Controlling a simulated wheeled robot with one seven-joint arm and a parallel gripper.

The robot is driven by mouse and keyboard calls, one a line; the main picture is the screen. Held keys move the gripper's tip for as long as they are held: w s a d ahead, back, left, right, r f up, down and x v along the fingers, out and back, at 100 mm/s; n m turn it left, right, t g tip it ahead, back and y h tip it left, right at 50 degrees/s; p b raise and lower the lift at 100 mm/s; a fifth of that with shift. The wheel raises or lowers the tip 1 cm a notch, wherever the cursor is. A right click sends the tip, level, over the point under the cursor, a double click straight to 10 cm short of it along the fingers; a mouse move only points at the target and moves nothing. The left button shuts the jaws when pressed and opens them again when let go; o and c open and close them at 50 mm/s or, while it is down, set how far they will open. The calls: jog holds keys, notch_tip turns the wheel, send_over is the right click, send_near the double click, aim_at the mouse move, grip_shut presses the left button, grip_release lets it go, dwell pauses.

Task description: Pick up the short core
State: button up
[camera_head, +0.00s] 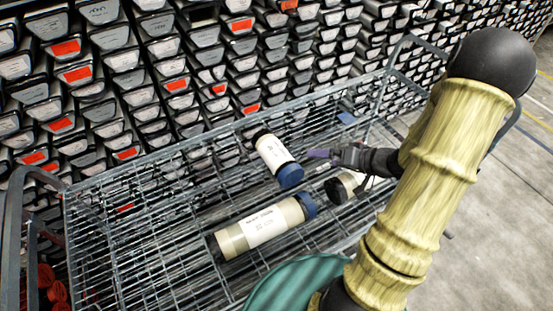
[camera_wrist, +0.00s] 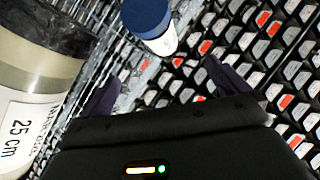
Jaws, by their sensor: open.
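Three cylindrical cores lie on the wire-mesh cart. A white core with a blue cap (camera_head: 275,154) lies left of my gripper (camera_head: 335,156); its cap end shows at the top of the wrist view (camera_wrist: 150,20). A longer beige core with a blue cap (camera_head: 262,227) lies nearer, with a white label. A black-capped core (camera_head: 345,185) lies below my gripper, partly hidden by it, so its length cannot be judged. A large dark-ended core labelled "25 cm" fills the left of the wrist view (camera_wrist: 35,85), beside a finger. My gripper is open and empty (camera_wrist: 170,88).
The wire-mesh cart (camera_head: 130,215) has raised rails and a tall handle at right. Racks of core trays with grey and red-orange labels (camera_head: 140,60) stand close behind. A teal rounded thing (camera_head: 290,285) is at the front. Concrete floor is clear at right.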

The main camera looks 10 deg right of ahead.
aim_at(290, 155)
jog(key=b+x, duration=0.1)
jog(key=x, duration=1)
jog(key=shift+w+f, duration=0.1)
jog(key=shift+w, duration=0.1)
jog(key=shift+w+a+f, duration=0.2)
jog(key=shift+w+a, duration=0.1)
jog(key=shift+p+x, duration=0.3)
jog(key=shift+x, duration=2.3)
jog(key=shift+w+d, duration=0.15)
jog(key=shift+d, duration=0.05)
